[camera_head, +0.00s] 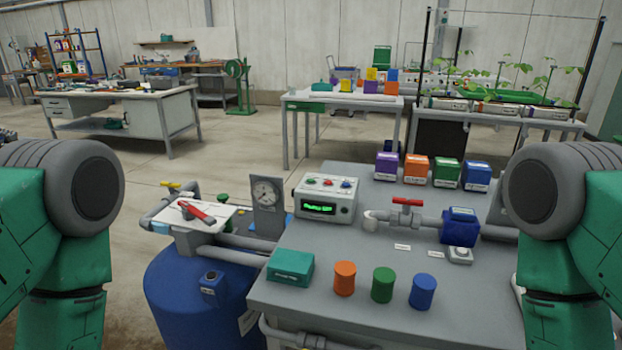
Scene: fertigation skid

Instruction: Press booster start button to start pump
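A light grey control box (327,198) stands at the back left of the grey skid table. Its sloped top carries a red, a green and a blue button or lamp, with a lit green display (319,209) on its front. A small pale box with a round grey top (459,255) sits at the right, below a blue meter (461,227) on the pipe. I cannot read which of these is marked as the booster start. My two arms show only as upper links at the left and right edges. Neither gripper is in view.
Orange (345,278), green (382,285) and blue (422,292) cylinders and a teal box (290,268) stand along the table front. A red-handled valve (407,205) rises mid-table. A blue tank (200,290) and gauge (267,205) are left. Several colored boxes line the back.

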